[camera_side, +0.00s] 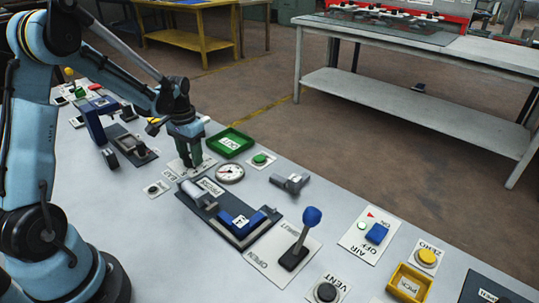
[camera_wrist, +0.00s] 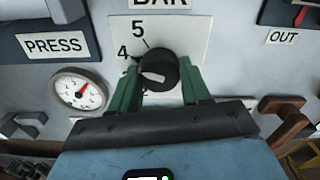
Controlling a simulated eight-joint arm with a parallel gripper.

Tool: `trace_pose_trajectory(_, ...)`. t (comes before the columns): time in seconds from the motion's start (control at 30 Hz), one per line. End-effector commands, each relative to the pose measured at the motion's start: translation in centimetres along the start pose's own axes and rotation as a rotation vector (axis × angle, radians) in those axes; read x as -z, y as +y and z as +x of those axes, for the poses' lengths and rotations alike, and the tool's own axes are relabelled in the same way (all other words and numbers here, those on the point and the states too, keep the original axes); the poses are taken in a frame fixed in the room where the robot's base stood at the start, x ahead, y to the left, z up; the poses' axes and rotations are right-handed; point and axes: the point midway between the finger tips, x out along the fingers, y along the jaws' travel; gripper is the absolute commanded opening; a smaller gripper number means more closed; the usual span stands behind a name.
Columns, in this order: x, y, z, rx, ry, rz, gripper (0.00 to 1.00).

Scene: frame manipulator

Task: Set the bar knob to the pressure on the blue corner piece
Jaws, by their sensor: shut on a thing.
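The black bar knob (camera_wrist: 158,72) sits on a white plate (camera_wrist: 190,28) marked BAR, with 5 and 4 readable on its scale. My gripper (camera_wrist: 160,82) has its green fingers on both sides of the knob, shut on it. A pale mark shows on the knob's face, but its exact setting is unclear. In the side view my gripper (camera_side: 189,158) points down over the plate and hides the knob. The blue corner piece (camera_side: 238,222) lies in the dark grey fixture (camera_side: 262,233); its white label is too small to read.
A round gauge (camera_side: 230,173) with a red needle sits close to my gripper. A green OUT tray (camera_side: 229,142) is behind it. A grey clamp part (camera_side: 290,183), a blue-topped lever (camera_side: 311,216), a blue AIR switch (camera_side: 376,233) and a yellow tray (camera_side: 409,284) stand to the right.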

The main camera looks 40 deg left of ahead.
Motion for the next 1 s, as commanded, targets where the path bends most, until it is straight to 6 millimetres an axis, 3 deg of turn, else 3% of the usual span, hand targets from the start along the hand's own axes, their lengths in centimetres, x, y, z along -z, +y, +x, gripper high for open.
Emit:
trace_pose_trajectory(0.47, 0.0, 0.0, -0.07, 0.0, 0.0, 0.015, 0.17)
trace_pose_trajectory(0.5, 0.0, 0.0, -0.07, 0.0, 0.0, 0.015, 0.48)
trace_pose_trajectory(0.67, 0.0, 0.0, -0.05, 0.0, 0.0, 0.015, 0.73)
trace_pose_trajectory(1.0, 0.01, 0.0, -0.27, 0.0, 0.0, 0.014, 0.73)
